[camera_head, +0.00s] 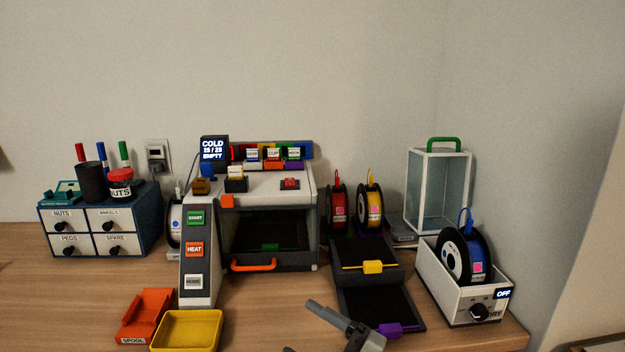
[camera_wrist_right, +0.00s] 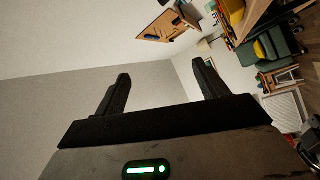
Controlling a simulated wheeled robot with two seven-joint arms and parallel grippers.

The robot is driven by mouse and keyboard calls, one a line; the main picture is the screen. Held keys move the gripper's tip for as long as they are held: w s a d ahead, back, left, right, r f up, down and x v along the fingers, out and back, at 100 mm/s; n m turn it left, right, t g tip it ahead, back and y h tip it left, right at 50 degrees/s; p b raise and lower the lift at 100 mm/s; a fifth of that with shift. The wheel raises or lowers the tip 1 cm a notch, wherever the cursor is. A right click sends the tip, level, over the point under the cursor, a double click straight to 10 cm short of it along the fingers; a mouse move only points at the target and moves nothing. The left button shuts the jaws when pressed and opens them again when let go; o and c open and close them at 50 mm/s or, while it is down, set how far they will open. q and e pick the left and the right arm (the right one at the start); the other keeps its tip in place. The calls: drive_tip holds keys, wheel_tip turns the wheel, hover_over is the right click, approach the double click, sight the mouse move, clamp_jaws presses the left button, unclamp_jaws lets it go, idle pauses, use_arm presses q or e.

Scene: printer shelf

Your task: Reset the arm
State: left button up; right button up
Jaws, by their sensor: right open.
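My right gripper (camera_wrist_right: 160,92) is open and empty in the right wrist view, with its two dark fingers spread and pointing at the wall and room. In the head view part of my right gripper (camera_head: 337,318) shows at the bottom edge, in front of the dark spool trays. It looks apart from everything on the table. My left gripper is not in view.
The printer (camera_head: 262,200) stands at the middle of the wooden table (camera_head: 80,300). A drawer box (camera_head: 150,215) is at the left. An orange holder (camera_head: 147,310) and a yellow tray (camera_head: 190,330) lie in front. A white dryer box (camera_head: 445,295) with a blue spool (camera_head: 452,258) is at the right.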

drive_tip(key=s+d+f+m+h, duration=0.7)
drive_tip(key=s+f+m, duration=0.2)
drive_tip(key=f+m, duration=0.1)
drive_tip(key=s+d+f+m+h, duration=0.8)
drive_tip(key=s+f+m, duration=0.1)
drive_tip(key=f+m, duration=0.2)
drive_tip(key=shift+s+d+f+m, duration=0.2)
drive_tip(key=shift+s+f+m, duration=0.15)
drive_tip(key=shift+m, duration=0.15)
drive_tip(key=shift+r, duration=0.1)
